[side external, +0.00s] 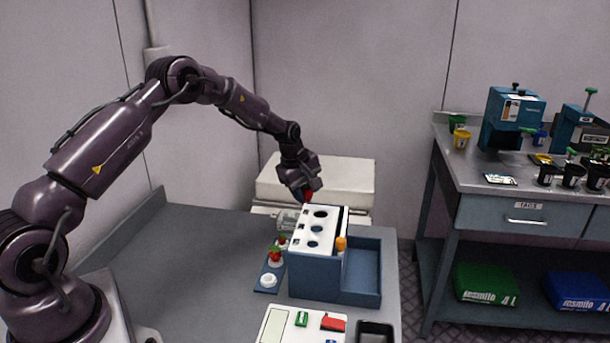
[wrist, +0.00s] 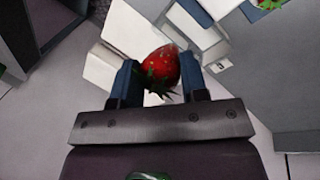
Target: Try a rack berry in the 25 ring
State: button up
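My gripper (wrist: 158,76) is shut on a red strawberry (wrist: 163,68) with green leaves, pinched between its two blue fingers. In the side view my gripper (side external: 303,190) holds the strawberry (side external: 308,195) just above the far end of the white panel (side external: 327,244) on the blue box. That panel has several round holes of different sizes; their labels are too small to read. The blue berry rack (side external: 262,287) lies left of the box, with red berries (side external: 275,256) in its farther places and an empty-looking white cup (side external: 268,280) at the near end.
An open blue bin (side external: 362,285) joins the box on the right, with an orange object (side external: 341,243) between them. A scale (side external: 277,325) and a black tray (side external: 375,332) sit in front. The table's left side is clear. A side bench (side external: 480,180) stands at right.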

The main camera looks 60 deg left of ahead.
jog(key=shift+f, duration=2.6)
jog(key=o, duration=0.6)
jog(key=shift+o, duration=0.2)
jog(key=shift+r, duration=3.05)
